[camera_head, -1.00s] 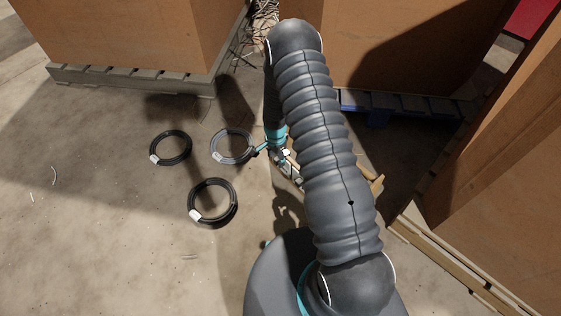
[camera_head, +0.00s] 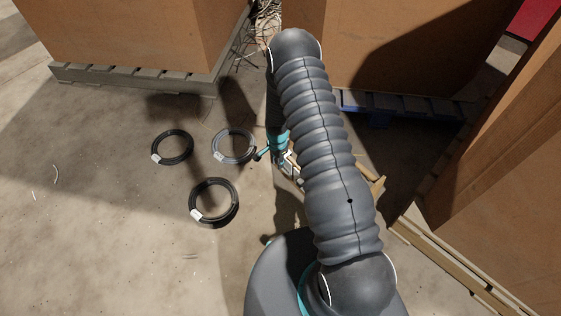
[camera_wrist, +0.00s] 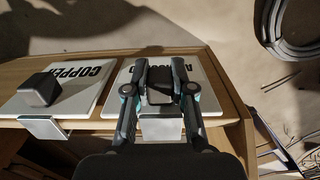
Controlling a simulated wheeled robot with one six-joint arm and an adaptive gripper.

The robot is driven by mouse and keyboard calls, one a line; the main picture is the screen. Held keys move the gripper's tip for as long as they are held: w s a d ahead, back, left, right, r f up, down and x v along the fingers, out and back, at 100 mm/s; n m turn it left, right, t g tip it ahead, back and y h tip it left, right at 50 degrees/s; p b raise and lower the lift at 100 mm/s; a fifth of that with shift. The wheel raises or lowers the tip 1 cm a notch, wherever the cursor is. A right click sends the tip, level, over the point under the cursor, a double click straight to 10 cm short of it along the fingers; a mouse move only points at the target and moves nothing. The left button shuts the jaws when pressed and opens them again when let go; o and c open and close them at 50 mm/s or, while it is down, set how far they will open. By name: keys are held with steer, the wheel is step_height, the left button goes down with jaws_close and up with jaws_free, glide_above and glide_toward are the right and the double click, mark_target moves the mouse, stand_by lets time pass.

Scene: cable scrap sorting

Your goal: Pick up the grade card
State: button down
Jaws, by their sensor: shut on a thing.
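In the wrist view two white grade cards lie side by side on a wooden surface. The left card (camera_wrist: 88,98) reads "COPPER" upside down and has a dark block (camera_wrist: 40,89) on it. The right card (camera_wrist: 207,86) is partly hidden by my gripper (camera_wrist: 161,80), and only parts of its lettering show. My gripper is shut on the dark block (camera_wrist: 159,95) at the middle of this right card. I cannot tell whether the card is lifted off the surface. In the head view my arm hides most of the gripper and the cards.
The wooden stand (camera_wrist: 190,55) has a raised edge around the cards. Three cable coils lie on the floor: a black one (camera_head: 157,147), a grey one (camera_head: 216,150) and another black one (camera_head: 234,205). Large brown crates (camera_head: 130,40) on pallets stand behind and to the right (camera_head: 510,170).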

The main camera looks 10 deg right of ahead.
steer(key=shift+r, duration=0.15)
step_height(320, 180, up, 7)
steer(key=a, duration=0.1)
steer(key=s+a+b, duration=0.1)
steer(key=s+a, duration=1)
steer(key=a, duration=0.4)
steer(key=shift+s, duration=0.4)
